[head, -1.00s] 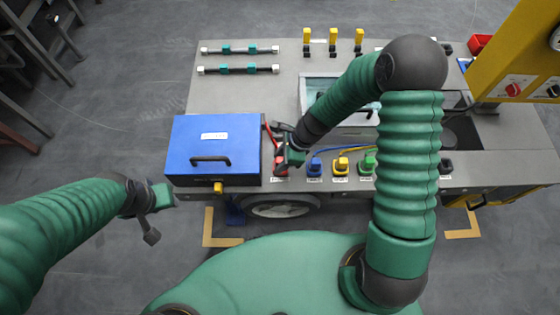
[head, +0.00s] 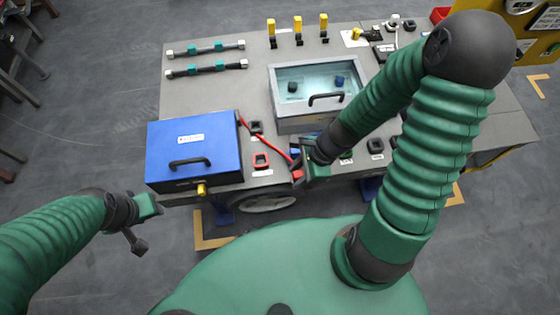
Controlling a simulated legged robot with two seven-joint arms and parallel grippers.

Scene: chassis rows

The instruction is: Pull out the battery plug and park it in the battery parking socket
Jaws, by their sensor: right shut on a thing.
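My right gripper (head: 301,168) is shut on the red battery plug (head: 297,175), which shows only in part beneath the jaws. A red cable (head: 268,138) runs from the plug back to the corner of the blue battery box (head: 192,158).
A lidded tray (head: 315,88) with a black handle stands behind my right gripper. More sockets (head: 376,146) line the front edge to the right, partly hidden by my right arm. Two dark bars (head: 205,68) and several yellow-topped posts (head: 297,28) are at the back.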

